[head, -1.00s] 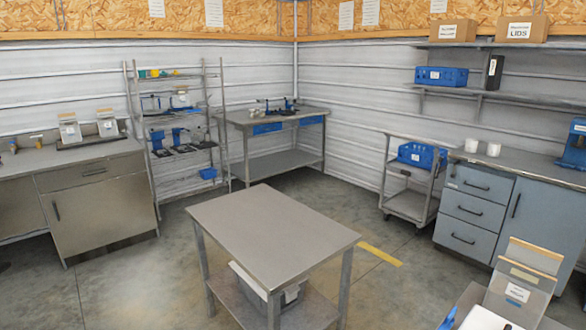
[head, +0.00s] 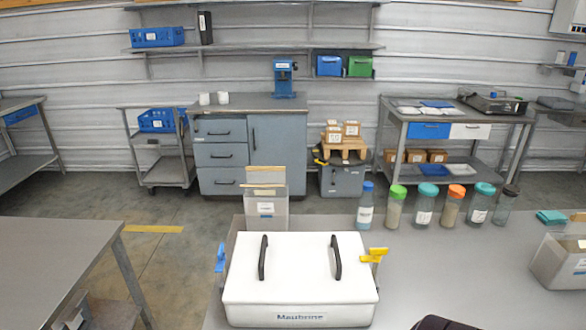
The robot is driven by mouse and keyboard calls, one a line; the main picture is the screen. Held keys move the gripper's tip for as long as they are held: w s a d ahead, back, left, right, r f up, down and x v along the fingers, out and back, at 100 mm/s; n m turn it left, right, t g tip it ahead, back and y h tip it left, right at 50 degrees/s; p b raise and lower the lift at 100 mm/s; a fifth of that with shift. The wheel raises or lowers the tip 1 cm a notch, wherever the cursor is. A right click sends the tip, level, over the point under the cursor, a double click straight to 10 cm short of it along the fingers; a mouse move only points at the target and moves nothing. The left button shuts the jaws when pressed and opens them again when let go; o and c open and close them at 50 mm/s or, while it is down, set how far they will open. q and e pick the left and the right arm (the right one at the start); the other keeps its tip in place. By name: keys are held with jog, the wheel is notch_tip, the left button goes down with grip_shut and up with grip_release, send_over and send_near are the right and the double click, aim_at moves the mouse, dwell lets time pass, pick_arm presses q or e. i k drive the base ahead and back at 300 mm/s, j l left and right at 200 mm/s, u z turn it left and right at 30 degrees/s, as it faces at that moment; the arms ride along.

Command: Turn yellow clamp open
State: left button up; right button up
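The yellow clamp (head: 375,257) is on the right side of a white lidded box (head: 300,275) marked "Maubrine". Its top stands near the lid's edge; at this size I cannot tell whether it is open or shut. A blue clamp (head: 220,258) is on the box's left side. The lid has two black handles and sits flat on the box. Neither gripper shows in the head view. A dark rounded shape at the bottom edge is cut off, and I cannot tell what it is.
The box stands on a grey table (head: 420,265). Several jars with coloured lids, including a green-lidded one (head: 396,208), stand behind it to the right. A clear bin (head: 265,205) stands behind the box. Another bin (head: 560,262) is at far right. Table space right of the yellow clamp is clear.

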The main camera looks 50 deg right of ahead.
aim_at(375, 255)
jog(key=z, duration=2.1)
